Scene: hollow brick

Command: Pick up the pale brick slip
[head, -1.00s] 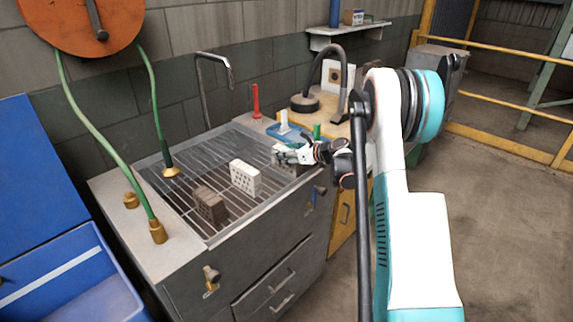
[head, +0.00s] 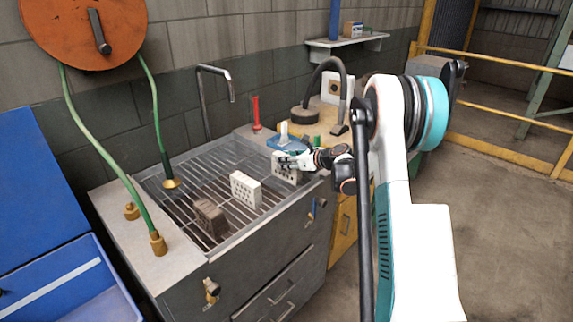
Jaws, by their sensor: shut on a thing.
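The pale brick slip (head: 284,175), a pale piece with dark holes, is at the right end of the metal grate. My gripper (head: 287,160) reaches in from the right and is shut on its top; the fingers hide its upper part. I cannot tell whether its underside touches the grate. A whiter brick with holes (head: 245,188) stands upright on the middle of the grate, left of my gripper and apart from it.
A brown holed brick (head: 209,216) stands front left on the grate (head: 187,190). A tall faucet (head: 205,100) and a hose nozzle (head: 170,183) rise at the back and left. A blue tray (head: 288,145) and a red upright object (head: 256,112) are behind my gripper.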

